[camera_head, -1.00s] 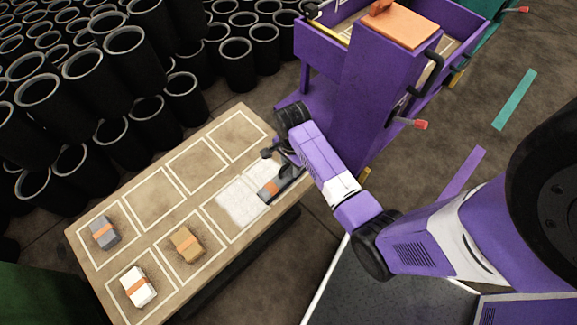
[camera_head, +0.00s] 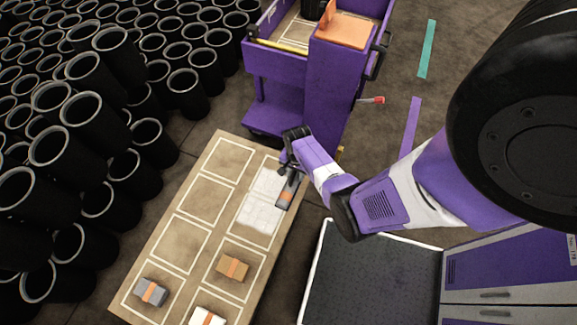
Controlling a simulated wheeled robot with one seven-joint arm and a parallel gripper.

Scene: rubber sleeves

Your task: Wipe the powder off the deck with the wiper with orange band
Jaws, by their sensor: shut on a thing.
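The deck (camera_head: 190,226) is a tan tabletop marked with white-outlined squares. White powder (camera_head: 259,212) covers part of its right row, in the two squares towards the far end. My gripper (camera_head: 289,174) is shut on a dark grey wiper with an orange band (camera_head: 286,193). The wiper is at the right side of the powder, by the deck's right edge. I cannot tell whether it touches the deck. My gripper hides part of it.
On the near deck are a grey block (camera_head: 151,292), a tan block (camera_head: 232,266) and a white block (camera_head: 207,317), each with an orange band. A purple cart (camera_head: 338,85) stands beyond the deck. Black tubes (camera_head: 110,207) crowd the left.

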